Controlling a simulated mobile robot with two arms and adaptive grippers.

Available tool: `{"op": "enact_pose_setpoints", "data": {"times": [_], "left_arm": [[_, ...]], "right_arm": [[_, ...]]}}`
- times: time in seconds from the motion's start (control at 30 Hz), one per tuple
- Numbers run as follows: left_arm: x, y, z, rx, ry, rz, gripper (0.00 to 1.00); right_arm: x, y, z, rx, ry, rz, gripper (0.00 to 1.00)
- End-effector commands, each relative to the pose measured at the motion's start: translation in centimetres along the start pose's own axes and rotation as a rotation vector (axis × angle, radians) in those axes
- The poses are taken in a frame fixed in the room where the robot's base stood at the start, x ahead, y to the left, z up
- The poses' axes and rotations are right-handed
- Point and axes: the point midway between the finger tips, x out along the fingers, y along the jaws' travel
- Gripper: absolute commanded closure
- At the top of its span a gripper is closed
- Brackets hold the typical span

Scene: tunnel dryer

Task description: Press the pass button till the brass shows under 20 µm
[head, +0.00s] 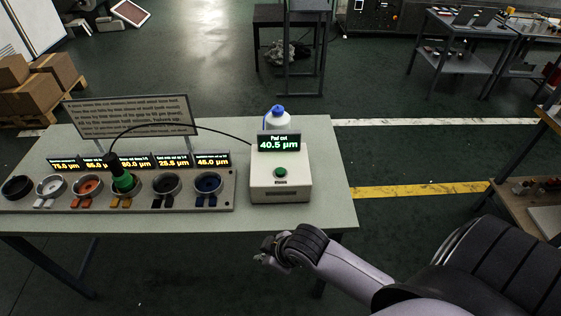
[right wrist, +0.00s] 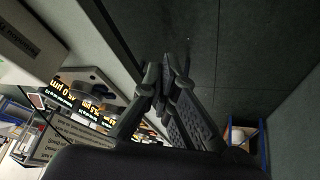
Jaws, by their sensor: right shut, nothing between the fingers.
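The white control box (head: 280,182) stands at the right of the table, with a green button (head: 281,172) on its sloped face. Its display (head: 279,143) reads "Pad cut 40.5 µm". A green-and-black tool (head: 122,180) stands in the yellow-tabbed cup, with a black cable arching to the box. Small displays (head: 173,160) stand behind the cups; their labels are too small to tell which is brass. My right gripper (head: 266,256) is in front of the table's front edge, below the box and apart from the button. Its fingers (right wrist: 165,85) are shut and empty. My left gripper is out of view.
A grey rack (head: 222,203) holds several cups along the table (head: 318,190). A sign (head: 130,115) stands behind it, and a white bottle with a blue cap (head: 277,119) behind the box. Cardboard boxes (head: 38,85) are at the left. The table right of the box is clear.

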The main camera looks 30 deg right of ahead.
Motion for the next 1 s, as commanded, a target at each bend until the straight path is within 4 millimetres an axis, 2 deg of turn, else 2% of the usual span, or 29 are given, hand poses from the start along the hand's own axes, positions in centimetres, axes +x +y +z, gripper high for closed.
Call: {"op": "enact_pose_setpoints", "data": {"times": [0.03,0.17,0.2,0.37,0.5,0.6,0.7,0.8,1.0], "left_arm": [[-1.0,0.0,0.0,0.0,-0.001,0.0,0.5],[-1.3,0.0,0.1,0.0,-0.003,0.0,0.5],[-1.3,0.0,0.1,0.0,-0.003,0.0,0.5],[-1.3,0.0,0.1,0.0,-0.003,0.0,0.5],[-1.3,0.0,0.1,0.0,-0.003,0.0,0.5],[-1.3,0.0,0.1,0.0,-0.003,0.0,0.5],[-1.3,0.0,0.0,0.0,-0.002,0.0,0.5],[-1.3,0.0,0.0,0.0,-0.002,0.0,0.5],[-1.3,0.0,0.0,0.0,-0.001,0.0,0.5]], "right_arm": [[-0.9,1.9,-2.7,-0.091,0.039,0.008,1.0],[-0.6,6.0,-6.7,-0.26,0.105,0.014,1.0],[-0.6,7.7,-7.6,-0.3,0.119,0.024,1.0],[-1.0,15.1,-10.5,-0.396,0.157,0.083,1.0],[-2.4,21.1,-12.0,-0.425,0.179,0.146,1.0],[-3.5,24.4,-12.7,-0.431,0.191,0.183,1.0],[-4.4,26.7,-13.1,-0.433,0.199,0.212,1.0],[-5.0,28.1,-13.3,-0.43,0.205,0.229,1.0],[-5.3,28.8,-13.5,-0.43,0.21,0.238,1.0]]}}
